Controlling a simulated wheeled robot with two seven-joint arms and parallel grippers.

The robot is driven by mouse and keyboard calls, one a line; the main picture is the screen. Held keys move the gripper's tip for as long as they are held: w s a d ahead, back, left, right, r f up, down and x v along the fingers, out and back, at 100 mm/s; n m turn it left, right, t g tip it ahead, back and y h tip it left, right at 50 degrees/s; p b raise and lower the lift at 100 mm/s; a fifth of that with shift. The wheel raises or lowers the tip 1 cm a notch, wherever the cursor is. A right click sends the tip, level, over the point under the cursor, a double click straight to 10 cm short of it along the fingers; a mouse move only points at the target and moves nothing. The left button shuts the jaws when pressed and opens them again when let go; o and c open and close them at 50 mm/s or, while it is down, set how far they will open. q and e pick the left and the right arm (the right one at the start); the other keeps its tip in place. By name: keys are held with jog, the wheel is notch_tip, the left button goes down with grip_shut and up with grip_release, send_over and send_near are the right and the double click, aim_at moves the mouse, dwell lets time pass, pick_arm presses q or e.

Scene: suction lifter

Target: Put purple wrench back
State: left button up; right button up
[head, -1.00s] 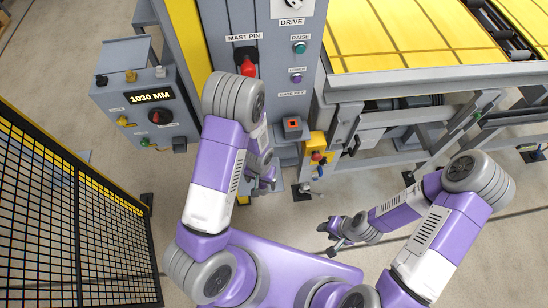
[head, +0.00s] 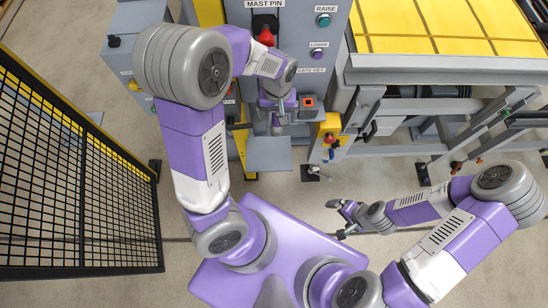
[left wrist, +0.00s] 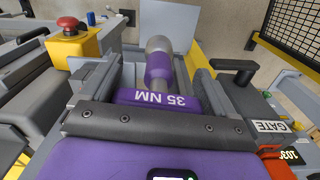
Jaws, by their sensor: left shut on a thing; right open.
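The purple wrench, marked "35 NM" (left wrist: 158,97), lies between the fingers of my left gripper in the left wrist view. Its purple and grey round end (left wrist: 159,62) points away from the wrist. In the head view my left gripper (head: 277,108) is shut on it, in front of the grey column and above a small grey shelf (head: 268,155). The wrench is small and partly hidden there, and I cannot tell whether it touches anything below. My right gripper (head: 342,218) is open and empty over the floor at the right.
An orange-topped key block (head: 308,102) sits right beside my left gripper. A yellow box (head: 330,127) stands further right; its red button (left wrist: 68,23) shows in the left wrist view. A black mesh fence (head: 70,190) is at left, a yellow-topped lift table (head: 415,25) at right.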

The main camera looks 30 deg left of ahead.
pick_arm(q)
jog(key=shift+s+a+r+n, duration=0.15)
jog(key=shift+a+r+n, duration=0.05)
jog(key=shift+r, duration=0.3)
jog(key=shift+s+a+r+n, duration=0.15)
jog(key=shift+r+n, duration=0.05)
jog(key=shift+r, duration=0.3)
jog(key=shift+s+f+b, duration=0.1)
jog(key=shift+f+b, duration=0.2)
notch_tip(320, 180, down, 27)
jog(key=b, duration=0.9)
jog(key=shift+f+b, duration=0.25)
jog(key=shift+b, duration=0.05)
jog(key=o, duration=1.5)
jog(key=shift+c, duration=0.2)
jog(key=shift+r, duration=0.1)
